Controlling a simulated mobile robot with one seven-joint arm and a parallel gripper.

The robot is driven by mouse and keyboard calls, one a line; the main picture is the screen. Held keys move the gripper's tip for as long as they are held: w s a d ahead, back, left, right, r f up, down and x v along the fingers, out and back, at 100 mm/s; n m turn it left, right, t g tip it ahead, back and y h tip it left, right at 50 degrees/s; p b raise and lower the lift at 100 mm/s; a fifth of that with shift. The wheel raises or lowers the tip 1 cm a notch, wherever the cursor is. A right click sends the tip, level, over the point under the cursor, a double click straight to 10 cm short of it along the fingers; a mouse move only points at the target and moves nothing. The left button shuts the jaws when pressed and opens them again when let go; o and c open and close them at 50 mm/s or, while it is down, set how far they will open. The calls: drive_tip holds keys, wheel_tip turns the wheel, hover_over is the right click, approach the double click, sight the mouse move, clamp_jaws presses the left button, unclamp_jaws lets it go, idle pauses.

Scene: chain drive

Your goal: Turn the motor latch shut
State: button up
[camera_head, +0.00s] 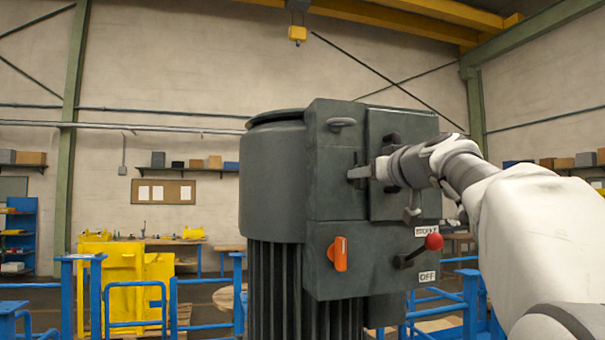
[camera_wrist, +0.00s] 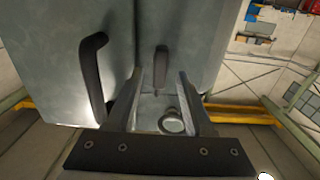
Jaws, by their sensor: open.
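The motor latch, a small dark lever (camera_wrist: 161,62), stands upright on the grey motor box (camera_head: 335,200). In the wrist view it shows between my fingers, near the tips, with a gap on both sides. My gripper (camera_wrist: 160,82) is open and empty, with one finger on each side of the latch. In the head view, my gripper (camera_head: 357,173) is at the box front, beside the cover's left edge. There the fingers and wrist partly hide the latch. I cannot tell how far the tips are from the box surface.
A dark handle (camera_wrist: 93,80) projects from the cover (camera_head: 385,207), close to my left finger in the wrist view. A lifting eye (camera_head: 342,124) is above the latch. An orange switch (camera_head: 339,254) and a red-knobbed brake lever (camera_head: 433,242) are below. Blue railings (camera_head: 205,281) stand around.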

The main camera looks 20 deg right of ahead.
drive_tip(key=shift+w, duration=0.5)
clamp_jaws()
